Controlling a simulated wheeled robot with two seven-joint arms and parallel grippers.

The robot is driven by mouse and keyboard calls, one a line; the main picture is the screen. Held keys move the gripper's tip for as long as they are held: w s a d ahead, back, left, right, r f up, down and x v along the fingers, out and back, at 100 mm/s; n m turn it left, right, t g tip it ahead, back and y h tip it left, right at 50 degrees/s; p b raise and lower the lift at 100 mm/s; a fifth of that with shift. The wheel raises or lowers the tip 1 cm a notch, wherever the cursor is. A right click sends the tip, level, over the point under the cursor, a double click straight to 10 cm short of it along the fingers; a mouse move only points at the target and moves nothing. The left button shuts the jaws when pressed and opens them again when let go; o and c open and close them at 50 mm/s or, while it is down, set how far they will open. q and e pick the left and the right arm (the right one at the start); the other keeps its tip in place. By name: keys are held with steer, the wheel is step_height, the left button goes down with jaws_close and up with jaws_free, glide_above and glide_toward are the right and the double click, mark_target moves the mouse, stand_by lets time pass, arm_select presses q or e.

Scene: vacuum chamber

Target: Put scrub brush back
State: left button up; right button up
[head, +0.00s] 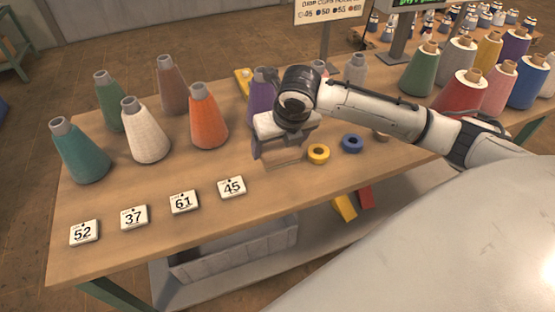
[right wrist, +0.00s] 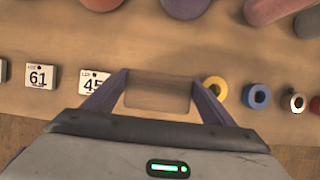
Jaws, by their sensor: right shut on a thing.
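My right gripper (head: 281,150) is over the middle of the wooden table, between the card marked 45 (head: 232,187) and a yellow ring (head: 318,154). In the right wrist view its two fingers (right wrist: 158,82) are apart, shut on a see-through, brownish rectangular piece (right wrist: 158,94). The table shows through this piece, and I cannot tell what it is. I cannot make out a scrub brush in either view. My left gripper is not in view.
Yarn cones stand along the table (head: 150,185), including an orange one (head: 208,118) and a purple one (head: 261,92) close behind the gripper. Number cards lie along the front. A blue ring (head: 352,143) lies to the right. A grey bin (head: 235,248) is below.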

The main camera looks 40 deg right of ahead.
mark_target(278, 159)
steer(key=shift+f, duration=2.55)
steer(key=o, duration=1)
steer(key=v, duration=1.2)
steer(key=shift+a, duration=0.15)
